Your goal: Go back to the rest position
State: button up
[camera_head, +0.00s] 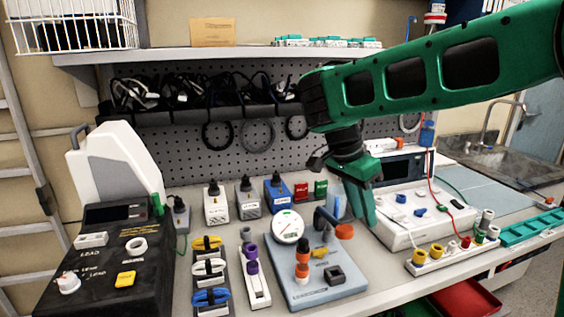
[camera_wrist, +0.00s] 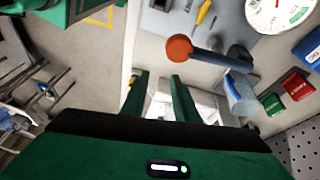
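My green arm reaches in from the right in the head view. My gripper (camera_head: 365,215) hangs pointing down over the bench, in front of the white instrument with a dark screen and just right of the blue-grey board (camera_head: 318,278). In the wrist view my gripper's (camera_wrist: 160,78) two green fingers stand apart with nothing held between them. The orange-ended blue handle (camera_wrist: 195,50) on the board lies close beyond the fingertips. A clear bluish cylinder (camera_wrist: 238,92) is to the right of the fingers. The fingers' height above the bench is hard to tell.
The white instrument (camera_head: 398,232) stands behind and right of my gripper. A shelf (camera_head: 200,57) and dark cable rack (camera_head: 200,110) are behind. A dial gauge (camera_head: 288,226) stands on the board.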

jog(key=s+d+f+n+g+y, duration=0.1)
jog(key=s+d+n, duration=0.1)
jog(key=s+d, duration=0.55)
jog(key=s+d+f+n+y, duration=0.1)
jog(key=s+d, duration=0.4)
jog(key=d, duration=0.6)
jog(key=s+d+f+n+y, duration=0.1)
jog(key=s+f+n, duration=0.1)
jog(key=s, duration=0.5)
jog(key=s+d+f+n+y, duration=0.1)
jog(key=s+d+f, duration=0.1)
jog(key=s+f, duration=0.2)
jog(key=s, duration=0.3)
jog(key=shift+s+n+t, duration=0.15)
jog(key=shift+n+t, duration=0.15)
jog(key=shift+n, duration=0.1)
